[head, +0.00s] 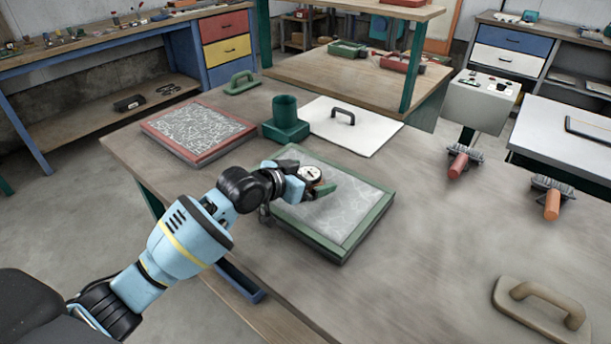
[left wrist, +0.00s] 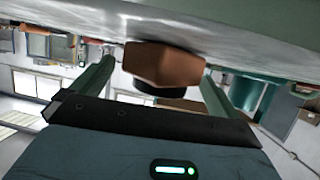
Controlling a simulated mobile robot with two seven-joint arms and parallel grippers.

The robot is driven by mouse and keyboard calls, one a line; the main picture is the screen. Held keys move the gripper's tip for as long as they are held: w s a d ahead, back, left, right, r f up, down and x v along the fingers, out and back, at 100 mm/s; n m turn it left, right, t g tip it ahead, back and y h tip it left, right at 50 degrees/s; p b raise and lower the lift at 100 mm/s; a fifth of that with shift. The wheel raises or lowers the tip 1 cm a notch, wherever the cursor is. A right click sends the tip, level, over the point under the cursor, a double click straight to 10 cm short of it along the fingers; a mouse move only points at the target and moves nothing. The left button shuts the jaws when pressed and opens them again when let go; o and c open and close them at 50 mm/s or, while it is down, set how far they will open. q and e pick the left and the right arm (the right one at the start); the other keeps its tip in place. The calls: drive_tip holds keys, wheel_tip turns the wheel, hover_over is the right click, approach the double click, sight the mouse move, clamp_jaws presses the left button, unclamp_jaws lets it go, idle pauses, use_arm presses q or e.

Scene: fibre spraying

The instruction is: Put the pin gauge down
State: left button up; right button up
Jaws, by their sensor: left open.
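The pin gauge (head: 311,173), with a round pale dial, is at the green-framed grey panel (head: 345,212) on the table. In the left wrist view an orange-brown block with a dark round part, apparently the gauge (left wrist: 162,68), shows against the grey surface, which lies at the top of that tilted picture. My left gripper (head: 307,178) is open, with its fingers on either side of the gauge. Its two green fingers also show in the left wrist view (left wrist: 155,90), spread apart. Whether the fingers touch the gauge cannot be told. My right gripper is out of view.
A red-framed tray with pale fibres (head: 197,129), a green cup on a block (head: 285,118) and a white board with a handle (head: 352,128) stand behind. Rollers (head: 459,163) and a beige float (head: 541,308) lie to the right. The table between is clear.

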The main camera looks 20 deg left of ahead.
use_arm(q)
drive_tip(key=shift+r, duration=0.25)
drive_tip(key=v, duration=1.2)
drive_tip(key=shift+f+p, duration=0.2)
drive_tip(key=shift+p, duration=0.25)
